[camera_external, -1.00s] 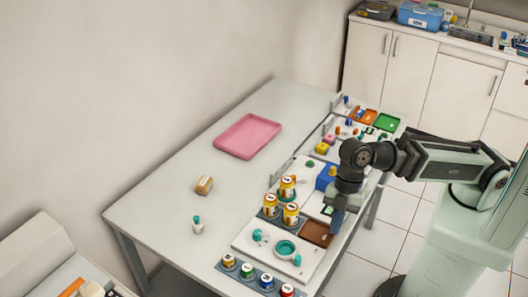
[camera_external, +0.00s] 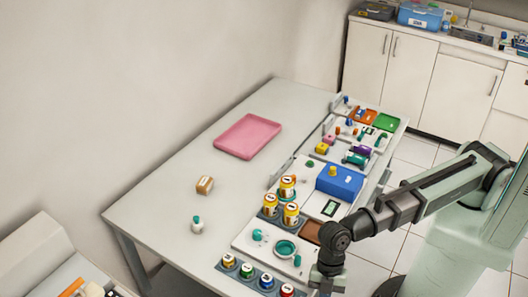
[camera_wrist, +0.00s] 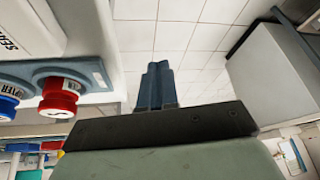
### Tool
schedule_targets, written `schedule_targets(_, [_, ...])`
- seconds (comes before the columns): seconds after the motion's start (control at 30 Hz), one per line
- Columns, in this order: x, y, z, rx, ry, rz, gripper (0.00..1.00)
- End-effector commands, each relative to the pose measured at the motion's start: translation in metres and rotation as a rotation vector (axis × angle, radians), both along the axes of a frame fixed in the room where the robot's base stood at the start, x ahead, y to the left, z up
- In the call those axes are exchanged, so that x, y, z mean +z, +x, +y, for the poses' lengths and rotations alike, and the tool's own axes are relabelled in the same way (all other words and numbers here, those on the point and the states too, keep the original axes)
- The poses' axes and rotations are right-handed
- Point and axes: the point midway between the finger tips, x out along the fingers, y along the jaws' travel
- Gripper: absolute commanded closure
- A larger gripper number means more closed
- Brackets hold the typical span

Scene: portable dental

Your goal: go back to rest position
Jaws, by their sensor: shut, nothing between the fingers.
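My gripper (camera_external: 326,286) is at the near right corner of the table (camera_external: 262,91) in the external view, pointing down, its tips near the bottom edge of the picture. In the wrist view my gripper (camera_wrist: 157,80) shows its two fingers together with nothing between them. Beyond them is the tiled floor (camera_wrist: 190,35), so the fingers hang outside the table edge. In the wrist view a red-capped jar (camera_wrist: 60,97) and a blue-capped jar (camera_wrist: 8,105) stand to the left of the fingers, apart from them.
Several capped jars (camera_external: 247,270) stand in a row at the table's near end. A brown tray (camera_external: 311,231), a blue box (camera_external: 340,181) and yellow-topped jars (camera_external: 291,213) stand along the right side. A pink tray (camera_external: 247,136) lies farther back. Open floor (camera_external: 372,268) lies right of the table.

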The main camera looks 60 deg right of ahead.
Motion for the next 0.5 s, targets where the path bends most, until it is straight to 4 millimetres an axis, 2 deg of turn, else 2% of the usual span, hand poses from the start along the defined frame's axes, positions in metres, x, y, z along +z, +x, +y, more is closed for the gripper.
schedule_targets(0.03, [-0.017,-0.007,0.012,0.016,-0.001,0.007,1.0])
schedule_targets(0.3, [-0.094,-0.046,0.053,0.081,0.007,0.024,1.0])
schedule_targets(0.5, [-0.158,-0.07,0.067,0.107,-0.006,0.023,1.0])
